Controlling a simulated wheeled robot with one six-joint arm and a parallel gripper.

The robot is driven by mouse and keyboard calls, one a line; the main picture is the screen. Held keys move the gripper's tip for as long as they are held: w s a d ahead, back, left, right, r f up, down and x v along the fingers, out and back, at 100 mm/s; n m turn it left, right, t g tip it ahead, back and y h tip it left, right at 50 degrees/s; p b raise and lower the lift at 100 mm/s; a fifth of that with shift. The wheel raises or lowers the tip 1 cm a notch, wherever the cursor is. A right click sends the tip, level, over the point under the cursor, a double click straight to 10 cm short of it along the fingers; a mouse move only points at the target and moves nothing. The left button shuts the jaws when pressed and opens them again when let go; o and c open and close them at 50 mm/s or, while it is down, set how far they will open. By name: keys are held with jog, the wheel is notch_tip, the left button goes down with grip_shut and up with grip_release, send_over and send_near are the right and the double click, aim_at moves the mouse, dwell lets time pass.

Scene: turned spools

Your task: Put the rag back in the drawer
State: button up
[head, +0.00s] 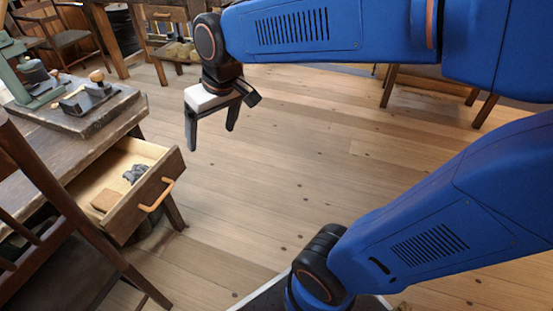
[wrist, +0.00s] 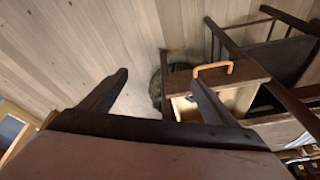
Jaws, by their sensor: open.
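The drawer is pulled out of the workbench (head: 60,146) and has an orange handle (head: 155,195); the handle also shows in the wrist view (wrist: 212,68). My gripper (head: 211,138) is open and empty, pointing down over the floor to the right of the drawer and apart from it. In the wrist view my gripper (wrist: 160,80) partly covers the drawer, and I cannot make out the rag there.
A tan block (head: 107,200) lies in the drawer near its front left. A wooden chair (head: 60,215) stands close in front of the bench. A hand plane (head: 86,95) sits on the bench top. A dark rounded thing (wrist: 155,88) is below the drawer. The middle floor is clear.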

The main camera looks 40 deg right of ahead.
jog(key=s+d+f+m, duration=0.1)
jog(key=s+d+f, duration=0.1)
jog(key=s+d, duration=0.2)
jog(key=s+d+f+m+t+h, duration=0.1)
jog(key=s+d, duration=0.4)
jog(key=s, duration=0.5)
jog(key=shift+d+f+h, duration=0.2)
jog(key=shift+f+h, duration=0.1)
jog(key=shift+f, duration=0.25)
